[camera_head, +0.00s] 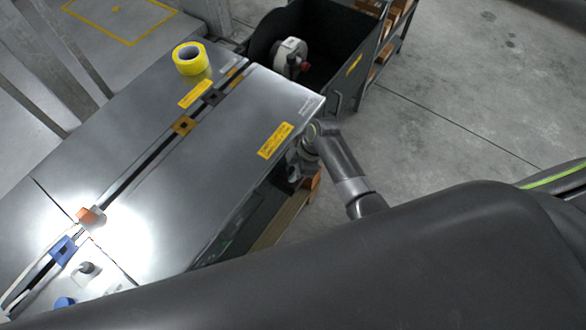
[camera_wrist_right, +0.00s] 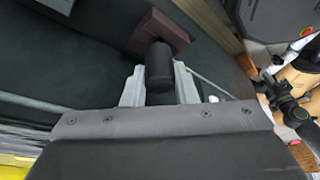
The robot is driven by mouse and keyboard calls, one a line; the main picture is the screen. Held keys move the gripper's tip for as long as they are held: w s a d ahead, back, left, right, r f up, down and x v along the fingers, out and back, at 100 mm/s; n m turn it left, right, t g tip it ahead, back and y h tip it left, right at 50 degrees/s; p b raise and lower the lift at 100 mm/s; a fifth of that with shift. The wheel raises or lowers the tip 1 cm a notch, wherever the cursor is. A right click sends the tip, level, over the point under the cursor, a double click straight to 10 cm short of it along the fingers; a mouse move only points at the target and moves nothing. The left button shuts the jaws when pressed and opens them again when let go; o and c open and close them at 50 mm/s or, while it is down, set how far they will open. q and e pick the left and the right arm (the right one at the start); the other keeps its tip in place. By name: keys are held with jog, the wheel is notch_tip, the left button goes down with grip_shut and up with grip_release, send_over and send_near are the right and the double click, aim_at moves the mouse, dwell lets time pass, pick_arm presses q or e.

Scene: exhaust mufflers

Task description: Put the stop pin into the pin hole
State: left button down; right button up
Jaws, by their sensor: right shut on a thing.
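My right gripper (camera_wrist_right: 159,84) is shut on a dark cylindrical piece, seemingly the stop pin (camera_wrist_right: 158,66), in the right wrist view. The pin's near end shows between the two light grey fingers. Just beyond it is a reddish-brown block (camera_wrist_right: 163,32); I cannot tell whether the pin touches it. In the head view my right gripper (camera_head: 293,172) is small and partly hidden, low beside the bench's right edge. I cannot make out the pin hole in either view. My left gripper is not in view.
A grey metal workbench (camera_head: 225,140) carries a slotted rail with orange, dark and blue blocks. A black bin (camera_head: 330,45) holding a white-grey part is beyond. Open floor lies to the right.

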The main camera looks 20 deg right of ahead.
jog(key=shift+p, duration=0.5)
dwell(0.7)
jog(key=shift+f+b, duration=0.35)
jog(key=shift+f, duration=0.1)
jog(key=o, duration=1)
jog(key=w+p+v, duration=0.1)
jog(key=v, duration=1.6)
jog(key=shift+s+r+p, duration=0.25)
jog(key=shift+s+p, duration=0.15)
jog(key=shift+s, duration=0.1)
